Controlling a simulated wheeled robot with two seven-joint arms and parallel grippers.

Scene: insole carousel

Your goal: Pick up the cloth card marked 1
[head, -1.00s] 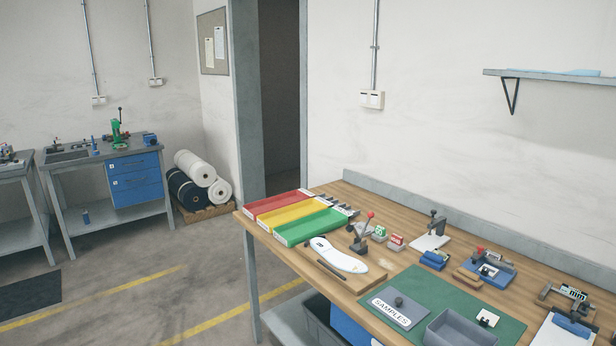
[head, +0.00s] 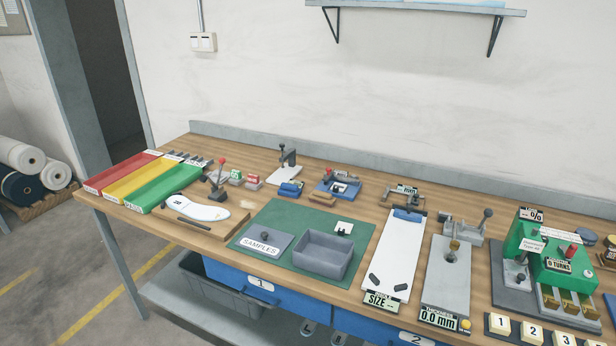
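A small pale square marked 1 (head: 500,325) sits on a dark strip at the bottom right edge of the head view. Similar pale squares marked 2 (head: 532,333) and 3 (head: 563,341) follow to its right, with the 3 partly cut off by the frame. I cannot tell from here whether they are cloth. Neither of my grippers is in view.
The wooden workbench (head: 374,196) is crowded. A green machine (head: 556,262) stands behind the squares, and a grey plate with a knob (head: 449,275) stands to their left. A green mat (head: 262,222) carries a grey bin (head: 322,258). Red, yellow and green trays (head: 171,190) lie at the left end.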

